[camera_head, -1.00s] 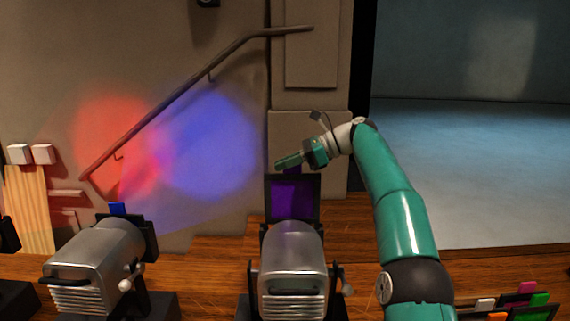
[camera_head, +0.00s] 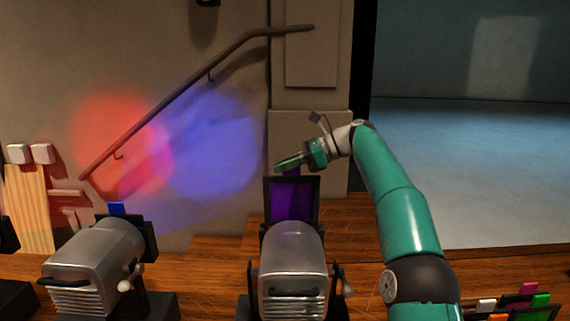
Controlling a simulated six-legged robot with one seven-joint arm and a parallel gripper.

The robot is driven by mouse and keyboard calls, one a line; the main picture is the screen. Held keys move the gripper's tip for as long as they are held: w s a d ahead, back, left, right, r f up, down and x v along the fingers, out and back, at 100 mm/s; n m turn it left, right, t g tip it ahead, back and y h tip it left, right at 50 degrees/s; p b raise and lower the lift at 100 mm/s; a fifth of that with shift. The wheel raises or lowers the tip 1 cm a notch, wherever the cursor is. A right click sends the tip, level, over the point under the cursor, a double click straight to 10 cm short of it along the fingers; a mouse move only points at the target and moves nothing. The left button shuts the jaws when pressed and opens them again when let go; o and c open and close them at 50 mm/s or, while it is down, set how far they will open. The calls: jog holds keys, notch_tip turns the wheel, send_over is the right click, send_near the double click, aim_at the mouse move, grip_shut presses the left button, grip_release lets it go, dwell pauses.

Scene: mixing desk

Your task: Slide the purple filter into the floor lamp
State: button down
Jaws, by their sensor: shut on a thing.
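The purple filter (camera_head: 293,198) shows as a dark purple pane within the black frame at the front of the middle floor lamp (camera_head: 293,262). A small purple tab rises at the frame's top edge, just under my gripper (camera_head: 282,164). My gripper is shut on the purple filter at this tab, reaching in from the right. The fingertips hide most of the tab. I cannot tell whether the filter sits fully down in the frame.
A second silver lamp (camera_head: 98,262) with a blue-tabbed filter (camera_head: 117,208) stands at the left. A rack of coloured filters (camera_head: 515,307) is at the lower right. A handrail (camera_head: 190,97) runs along the wall. The pale stage floor (camera_head: 470,170) at the right is clear.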

aim_at(285, 180)
jog(key=shift+f, duration=2.1)
